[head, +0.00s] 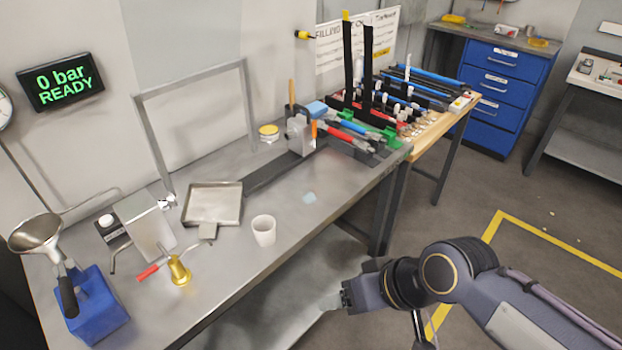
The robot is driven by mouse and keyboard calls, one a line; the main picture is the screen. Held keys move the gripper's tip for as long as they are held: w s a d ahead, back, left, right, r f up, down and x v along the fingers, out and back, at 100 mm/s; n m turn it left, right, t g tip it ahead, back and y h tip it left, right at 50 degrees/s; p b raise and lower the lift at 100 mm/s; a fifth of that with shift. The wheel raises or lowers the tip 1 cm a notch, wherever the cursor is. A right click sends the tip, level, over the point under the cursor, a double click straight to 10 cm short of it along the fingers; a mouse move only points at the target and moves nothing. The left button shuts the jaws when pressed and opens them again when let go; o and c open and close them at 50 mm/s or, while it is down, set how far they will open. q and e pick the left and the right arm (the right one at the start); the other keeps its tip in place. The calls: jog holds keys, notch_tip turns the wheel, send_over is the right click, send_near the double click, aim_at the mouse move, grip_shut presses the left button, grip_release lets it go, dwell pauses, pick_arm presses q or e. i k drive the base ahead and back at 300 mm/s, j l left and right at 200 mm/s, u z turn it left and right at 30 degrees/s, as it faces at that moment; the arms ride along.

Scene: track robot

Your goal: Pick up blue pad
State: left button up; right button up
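A thicker blue block (317,108) sits farther back beside a metal holder; I cannot tell which of the two the task calls the blue pad. My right gripper (332,302) is in front of the bench, below and apart from both blue things. Its fingertips are small and partly hidden, so its opening is unclear. My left gripper is out of view.
A white cup (264,230), a square metal tray (213,203), a brass funnel-shaped piece (179,271) and a blue block-shaped stand (95,310) occupy the left side. The metal holder (301,135) and colored tools stand at the back. Worktop around the pale pad is clear.

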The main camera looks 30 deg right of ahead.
aim_at(317, 108)
jog(key=u, duration=0.4)
jog(key=i+l+u, duration=0.1)
jog(key=l+u, duration=0.3)
jog(key=l, duration=0.45)
jog(key=l+u, duration=0.4)
jog(key=l, duration=0.4)
jog(key=k+l, duration=0.1)
jog(key=l, duration=1.15)
jog(key=k+u, duration=0.05)
